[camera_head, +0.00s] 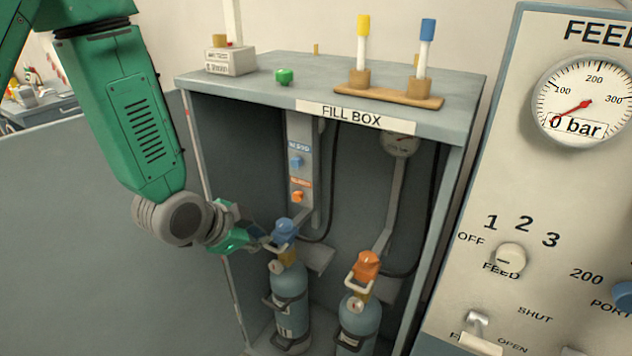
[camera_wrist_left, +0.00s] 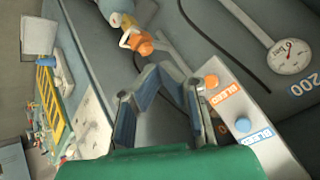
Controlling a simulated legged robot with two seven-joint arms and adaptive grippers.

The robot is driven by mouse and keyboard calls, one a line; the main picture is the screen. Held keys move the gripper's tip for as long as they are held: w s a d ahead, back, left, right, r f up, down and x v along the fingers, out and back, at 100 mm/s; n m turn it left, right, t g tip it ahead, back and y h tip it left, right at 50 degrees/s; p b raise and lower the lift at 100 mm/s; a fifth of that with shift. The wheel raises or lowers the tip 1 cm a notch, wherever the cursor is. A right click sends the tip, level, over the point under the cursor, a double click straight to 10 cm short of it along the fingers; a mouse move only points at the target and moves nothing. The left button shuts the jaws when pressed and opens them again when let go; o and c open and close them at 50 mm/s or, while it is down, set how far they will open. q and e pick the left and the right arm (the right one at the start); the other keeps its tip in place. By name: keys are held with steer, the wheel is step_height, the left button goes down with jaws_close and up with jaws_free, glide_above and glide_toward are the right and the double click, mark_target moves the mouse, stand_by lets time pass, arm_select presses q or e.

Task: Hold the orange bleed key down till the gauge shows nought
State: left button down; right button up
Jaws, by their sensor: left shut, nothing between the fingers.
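The orange bleed key (camera_head: 298,196) sticks out low on a grey upright strip inside the fill box; it also shows in the left wrist view (camera_wrist_left: 211,81). A blue bleed key (camera_head: 295,162) sits above it. A small gauge (camera_head: 400,145) hangs under the box top at right and shows in the left wrist view (camera_wrist_left: 290,55); its reading is too small to tell. My left gripper (camera_head: 264,243) is shut and empty, left of and below the orange key, near the blue-topped cylinder. Its fingertips (camera_wrist_left: 152,72) appear apart from the key. My right gripper is not in view.
A blue-topped cylinder (camera_head: 288,300) and an orange-topped cylinder (camera_head: 358,318) stand in the box with dark hoses behind. The feed panel (camera_head: 560,215) at right has a large gauge (camera_head: 583,103) labelled 0 bar. The box's side post (camera_head: 194,130) stands near my left arm.

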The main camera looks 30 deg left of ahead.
mark_target(297, 196)
arm_select(q)
steer(key=shift+w+r, duration=0.4)
steer(key=shift+r, duration=0.05)
steer(key=w, duration=0.8)
steer(key=shift+w+d, duration=0.35)
steer(key=shift+d, duration=0.05)
stand_by(1.2)
steer(key=shift+w+r+p, duration=0.1)
steer(key=shift+w+p, duration=0.25)
